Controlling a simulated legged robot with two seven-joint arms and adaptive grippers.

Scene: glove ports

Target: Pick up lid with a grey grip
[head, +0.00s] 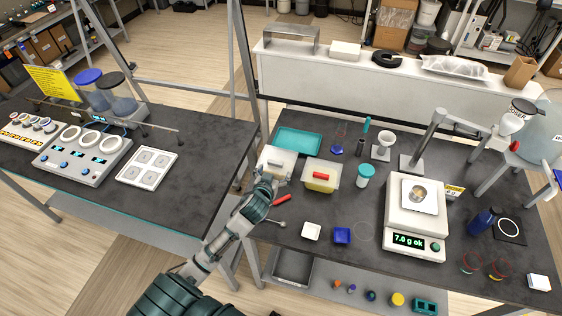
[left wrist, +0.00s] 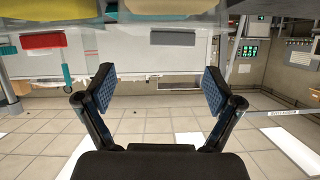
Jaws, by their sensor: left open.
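The pale lid with a grey grip (head: 284,157) tops a box at the left end of the right-hand table. Its grey grip (left wrist: 175,37) shows near the top of the left wrist view. My left gripper (head: 267,180) is at the near side of this box, partly covering it in the head view. In the left wrist view my gripper (left wrist: 158,88) is open with nothing between its blue pads, and the grip appears beyond the fingertips. Whether the fingers touch the lid cannot be told. My right gripper is not in view.
A yellow box with a red-gripped lid (head: 321,175) stands just right. A teal tray (head: 299,142) lies behind. A red-handled tool (head: 281,200), a white dish (head: 311,231) and a blue dish (head: 342,236) lie in front. A scale (head: 416,215) stands further right.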

